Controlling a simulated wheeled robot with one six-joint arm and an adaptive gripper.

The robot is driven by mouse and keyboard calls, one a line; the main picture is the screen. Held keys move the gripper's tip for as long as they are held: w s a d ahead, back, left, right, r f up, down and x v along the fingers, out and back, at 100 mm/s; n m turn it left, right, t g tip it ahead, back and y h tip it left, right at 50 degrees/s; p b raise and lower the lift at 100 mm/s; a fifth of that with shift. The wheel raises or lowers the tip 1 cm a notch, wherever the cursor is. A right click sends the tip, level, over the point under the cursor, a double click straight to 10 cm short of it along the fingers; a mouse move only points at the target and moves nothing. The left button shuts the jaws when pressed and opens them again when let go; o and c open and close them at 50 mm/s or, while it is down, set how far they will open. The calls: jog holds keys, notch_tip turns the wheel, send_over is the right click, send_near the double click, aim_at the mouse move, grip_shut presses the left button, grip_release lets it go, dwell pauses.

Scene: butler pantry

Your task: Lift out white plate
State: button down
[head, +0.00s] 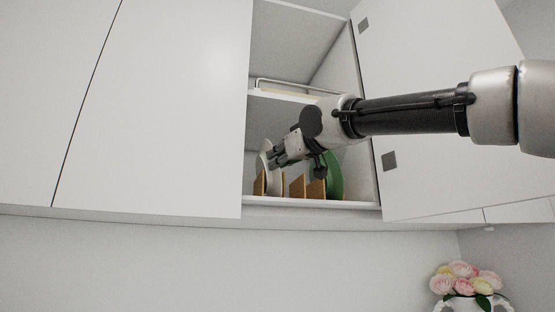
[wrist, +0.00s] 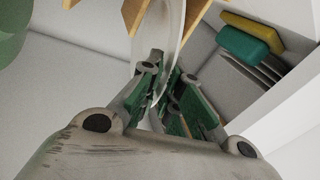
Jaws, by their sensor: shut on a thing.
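The white plate (head: 264,157) stands on edge at the left of the open cabinet's lower compartment, partly hidden by my gripper (head: 273,159). In the wrist view the plate (wrist: 172,35) shows edge-on, running down between my fingers (wrist: 160,90). My gripper is shut on its rim. The plate's lower part is beside the wooden rack dividers (head: 297,187); I cannot tell whether it is clear of the slot.
A green plate (head: 335,174) stands at the right of the rack. An upper shelf (head: 285,95) lies above my wrist. The cabinet door (head: 440,120) is open at right. In the wrist view, yellow (wrist: 252,30) and green (wrist: 243,46) blocks lie to the right.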

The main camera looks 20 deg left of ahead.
jog(key=shift+r, duration=0.15)
jog(key=shift+w+d+r, duration=0.15)
jog(key=shift+d+r, duration=0.15)
jog(key=shift+r, duration=0.4)
jog(key=shift+w+d+r, duration=0.15)
jog(key=shift+d+r, duration=0.1)
jog(key=shift+r, duration=0.45)
jog(key=shift+s+d, duration=0.1)
jog(key=s+d, duration=0.6)
jog(key=s, duration=0.4)
jog(key=s+d, duration=0.6)
jog(key=s, duration=0.4)
jog(key=shift+s+d+f, duration=0.15)
jog(key=shift+d, duration=0.05)
dwell(0.3)
jog(key=w+a, duration=0.5)
jog(key=w, duration=0.3)
jog(key=shift+w, duration=0.2)
jog(key=shift+s, duration=0.1)
dwell(0.3)
